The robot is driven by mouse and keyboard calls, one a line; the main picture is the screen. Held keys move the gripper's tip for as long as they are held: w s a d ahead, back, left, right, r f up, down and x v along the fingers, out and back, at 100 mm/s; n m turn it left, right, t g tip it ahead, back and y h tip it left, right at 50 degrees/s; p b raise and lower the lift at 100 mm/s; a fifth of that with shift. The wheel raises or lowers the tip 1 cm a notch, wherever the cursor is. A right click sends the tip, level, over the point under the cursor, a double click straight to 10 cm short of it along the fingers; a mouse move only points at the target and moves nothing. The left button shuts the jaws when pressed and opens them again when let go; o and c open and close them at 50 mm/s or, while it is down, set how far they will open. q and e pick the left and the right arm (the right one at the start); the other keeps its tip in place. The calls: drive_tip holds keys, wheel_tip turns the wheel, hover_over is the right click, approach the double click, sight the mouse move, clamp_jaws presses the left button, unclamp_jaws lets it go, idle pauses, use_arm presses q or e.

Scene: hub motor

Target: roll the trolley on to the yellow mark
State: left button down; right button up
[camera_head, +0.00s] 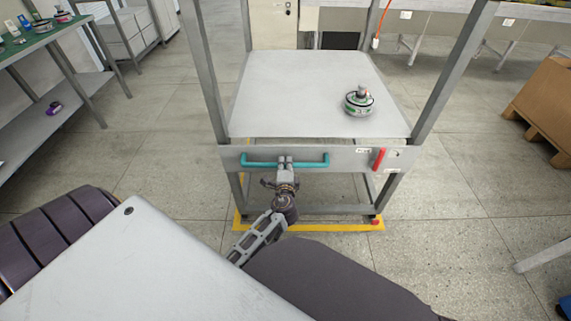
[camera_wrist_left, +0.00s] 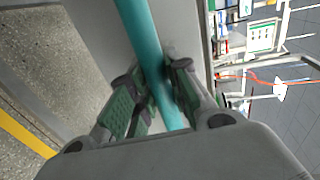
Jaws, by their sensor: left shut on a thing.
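The trolley (camera_head: 300,85) is a grey metal frame with a light top, straight in front of me. A teal handle bar (camera_head: 255,162) runs along its near side. My left gripper (camera_head: 286,164) is shut on this handle near its middle; the left wrist view shows the fingers (camera_wrist_left: 155,95) on either side of the teal bar (camera_wrist_left: 140,35). The yellow mark (camera_head: 310,228) shows on the floor under the trolley's near end, with a piece at the left leg. Its far part is hidden. My right gripper is out of view.
A hub motor (camera_head: 359,103) stands on the trolley top, right of centre. A red lever (camera_head: 378,158) is on the near panel. A green-topped bench (camera_head: 45,38) is at left, a cardboard box on a pallet (camera_head: 545,105) at right. Floor on both sides is clear.

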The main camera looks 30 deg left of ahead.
use_arm(q)
drive_tip(key=shift+s+d+f, duration=0.15)
drive_tip(key=shift+f, duration=0.15)
drive_tip(key=c, duration=1.7)
unclamp_jaws()
drive_tip(key=o, duration=0.4)
drive_tip(key=shift+s+r, duration=0.15)
drive_tip(key=shift+r, duration=0.05)
drive_tip(key=shift+v, duration=3.65)
drive_tip(key=shift+r, duration=0.1)
